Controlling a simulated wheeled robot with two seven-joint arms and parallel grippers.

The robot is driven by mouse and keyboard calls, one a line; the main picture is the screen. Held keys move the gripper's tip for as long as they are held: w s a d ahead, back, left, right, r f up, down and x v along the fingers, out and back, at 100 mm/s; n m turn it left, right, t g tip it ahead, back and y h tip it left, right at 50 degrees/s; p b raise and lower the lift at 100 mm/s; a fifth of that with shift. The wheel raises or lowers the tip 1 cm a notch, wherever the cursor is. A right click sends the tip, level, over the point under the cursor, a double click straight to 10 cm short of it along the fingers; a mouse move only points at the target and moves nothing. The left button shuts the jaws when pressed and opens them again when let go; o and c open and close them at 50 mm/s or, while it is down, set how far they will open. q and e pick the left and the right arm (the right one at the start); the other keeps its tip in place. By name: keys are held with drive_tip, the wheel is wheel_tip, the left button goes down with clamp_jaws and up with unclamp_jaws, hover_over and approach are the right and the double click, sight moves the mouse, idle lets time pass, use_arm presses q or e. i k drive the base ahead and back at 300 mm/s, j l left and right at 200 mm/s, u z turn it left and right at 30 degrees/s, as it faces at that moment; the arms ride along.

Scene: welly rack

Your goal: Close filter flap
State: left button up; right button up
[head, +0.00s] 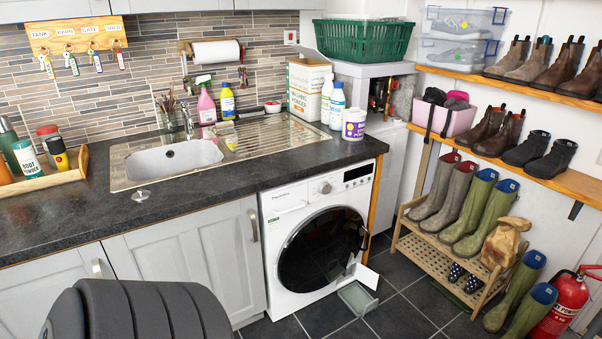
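The white washing machine (290,292) stands under the counter, with its dark round door (320,250) facing the room. At its lower right front corner a small white filter flap (367,277) stands open, sticking out from the machine. The small opening behind it is hard to make out at this size. A shallow grey-green tray (357,299) lies on the floor just below and in front of the flap. Neither of my grippers is in view.
A slatted shoe rack (437,268) with several wellies stands to the right, a red fire extinguisher (567,303) beyond it. Dark floor tiles (398,318) between machine and rack are clear. The dark counter (225,187) overhangs the machine.

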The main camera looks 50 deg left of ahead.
sight(367, 277)
drive_tip(key=u, duration=0.4)
drive_tip(key=i+u, duration=0.15)
drive_tip(key=u, duration=0.25)
drive_tip(key=l+u, duration=0.1)
drive_tip(key=u, duration=0.3)
drive_tip(key=i+l+u, duration=0.1)
drive_tip(key=u, duration=0.3)
